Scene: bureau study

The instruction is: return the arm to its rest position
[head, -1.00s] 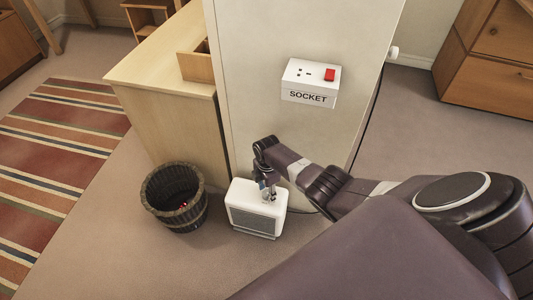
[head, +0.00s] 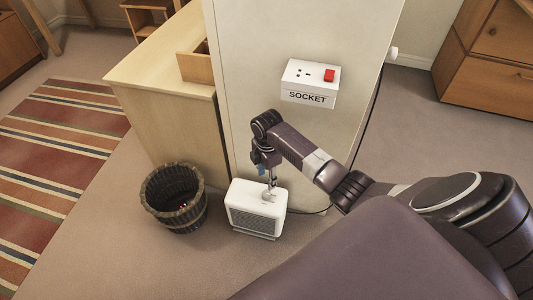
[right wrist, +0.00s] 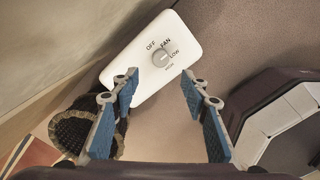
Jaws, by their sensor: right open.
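My right arm comes in from the right in the head view, and its gripper (head: 268,178) points down just above a white fan heater. The heater (head: 254,215) stands on the floor beside the pale column, with a grey grille on its front. In the right wrist view my right gripper (right wrist: 160,108) is open, with blue pads apart and nothing between them. Beyond the pads the heater's top (right wrist: 146,62) shows a round dial (right wrist: 161,58) with the marks OFF, FAN and LOW. The left gripper is not in view.
A dark wooden bucket (head: 174,198) stands left of the heater, with small red things inside. The column carries a white socket box (head: 310,84) with a red switch. A wooden desk (head: 165,75) stands behind the bucket. A striped rug (head: 55,160) lies at left.

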